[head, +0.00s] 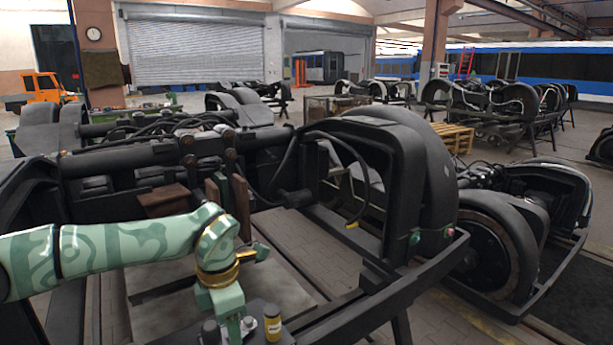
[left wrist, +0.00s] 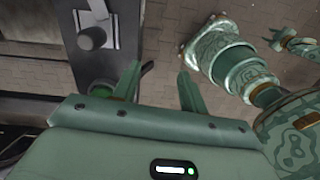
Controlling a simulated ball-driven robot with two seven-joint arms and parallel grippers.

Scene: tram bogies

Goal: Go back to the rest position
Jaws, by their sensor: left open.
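My left arm comes in from the left in the head view, green with gold rings, and bends down at the front of the nearest bogie frame (head: 420,275). The left gripper (head: 230,312) hangs low there. In the left wrist view the left gripper (left wrist: 160,85) has its two green fingers spread, with nothing between them. A dark beam with a round knob (left wrist: 91,38) lies beyond the left finger. More green patterned parts of my own body show at the right of that view.
A small yellow and black cylinder (head: 272,322) stands close to the right of the left gripper. Another bogie (head: 520,215) stands to the right. A wooden pallet (head: 452,136) lies behind. Paved floor (head: 455,315) is open at the front right.

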